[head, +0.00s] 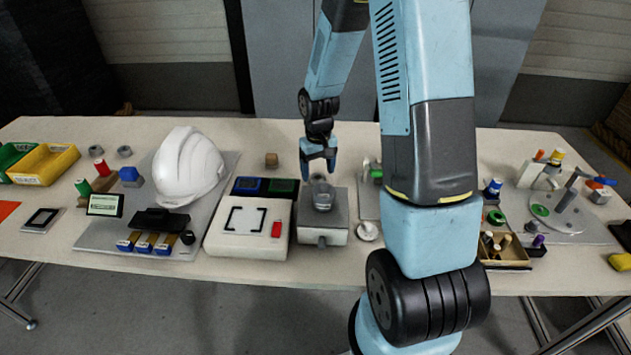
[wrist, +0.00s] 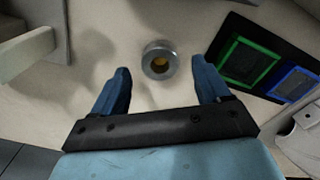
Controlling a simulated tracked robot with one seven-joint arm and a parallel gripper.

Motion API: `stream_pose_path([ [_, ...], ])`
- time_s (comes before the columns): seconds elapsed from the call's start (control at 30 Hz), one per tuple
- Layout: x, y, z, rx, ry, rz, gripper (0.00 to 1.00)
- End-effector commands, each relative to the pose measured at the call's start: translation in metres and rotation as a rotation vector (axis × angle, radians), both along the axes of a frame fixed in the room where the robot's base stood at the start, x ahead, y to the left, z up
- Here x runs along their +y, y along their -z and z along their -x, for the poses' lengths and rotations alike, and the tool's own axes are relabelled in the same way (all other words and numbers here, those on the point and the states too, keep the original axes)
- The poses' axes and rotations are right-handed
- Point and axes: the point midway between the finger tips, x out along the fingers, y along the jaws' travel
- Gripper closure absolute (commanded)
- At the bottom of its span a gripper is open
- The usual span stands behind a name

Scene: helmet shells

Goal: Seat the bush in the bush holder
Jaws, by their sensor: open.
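My gripper (head: 319,165) points down over the table behind the grey box fixture, its two blue fingers apart and empty. In the wrist view, a short grey metal ring with a yellowish centre (wrist: 159,60) stands on the table, seen from above between and just beyond the fingertips. It looks like the bush, though I cannot be sure. The fingers do not appear to touch it. I cannot tell for certain which part is the bush holder.
A white helmet shell (head: 188,168) sits farther left. My arm hides part of the table's right half.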

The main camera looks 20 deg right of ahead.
Motion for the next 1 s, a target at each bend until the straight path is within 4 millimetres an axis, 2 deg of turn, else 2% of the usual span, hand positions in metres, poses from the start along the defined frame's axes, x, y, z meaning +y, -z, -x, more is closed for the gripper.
stream_pose_path([
  [0.2,0.0,0.019,0.0,0.002,0.0,0.0,0.24],
  [0.47,0.0,0.021,0.0,0.0,0.001,0.001,0.24],
  [1.0,0.0,0.02,0.0,0.0,0.001,0.001,0.74],
])
